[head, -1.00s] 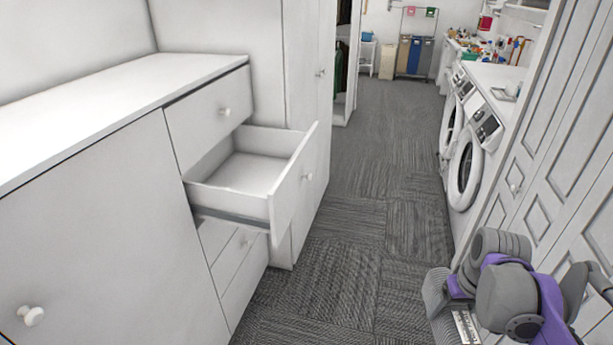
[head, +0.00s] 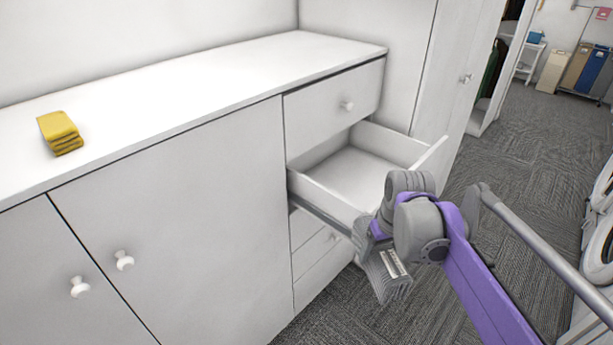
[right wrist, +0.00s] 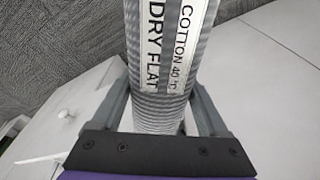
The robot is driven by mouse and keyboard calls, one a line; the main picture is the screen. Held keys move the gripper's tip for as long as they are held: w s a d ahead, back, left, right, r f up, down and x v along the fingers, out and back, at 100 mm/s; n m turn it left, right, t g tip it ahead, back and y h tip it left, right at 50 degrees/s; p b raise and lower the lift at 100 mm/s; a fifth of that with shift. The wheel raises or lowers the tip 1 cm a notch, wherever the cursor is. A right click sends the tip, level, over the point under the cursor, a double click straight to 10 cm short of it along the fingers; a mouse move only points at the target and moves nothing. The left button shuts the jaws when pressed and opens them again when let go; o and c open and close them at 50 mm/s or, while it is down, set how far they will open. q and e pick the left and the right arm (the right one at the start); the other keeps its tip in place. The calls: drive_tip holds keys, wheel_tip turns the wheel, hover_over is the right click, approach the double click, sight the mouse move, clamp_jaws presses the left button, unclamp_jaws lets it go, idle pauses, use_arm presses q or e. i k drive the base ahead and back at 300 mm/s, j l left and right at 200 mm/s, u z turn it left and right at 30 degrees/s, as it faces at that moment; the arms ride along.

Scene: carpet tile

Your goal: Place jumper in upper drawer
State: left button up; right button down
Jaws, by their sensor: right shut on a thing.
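A grey ribbed jumper (head: 388,280), folded, hangs in my right gripper (head: 372,245). In the right wrist view the jumper (right wrist: 163,60) has a white care label and sits between the two fingers of the gripper (right wrist: 162,110). The gripper is in front of the open drawer (head: 335,197), near its front right part, and hides some of its front. The visible inside of this drawer is empty. My left gripper is out of view.
A yellow folded cloth (head: 60,132) lies on the white cabinet top (head: 215,85). Shut cabinet doors (head: 190,200) are left of the drawers. A tall white cupboard (head: 440,80) stands behind the open drawer. Carpet floor (head: 535,150) is clear towards the back.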

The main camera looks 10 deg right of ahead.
sight(368, 190)
drive_tip(key=i+l+u, duration=0.15)
drive_tip(key=l+u, duration=0.15)
drive_tip(key=u, duration=0.15)
drive_tip(key=i+l+u, duration=0.1)
drive_tip(key=l+u, duration=0.35)
drive_tip(key=i+l, duration=0.1)
drive_tip(key=l, duration=0.45)
drive_tip(key=i+l+u, duration=0.1)
drive_tip(key=l, duration=0.5)
drive_tip(key=l+u, duration=0.1)
drive_tip(key=l, duration=0.45)
drive_tip(key=i, duration=0.05)
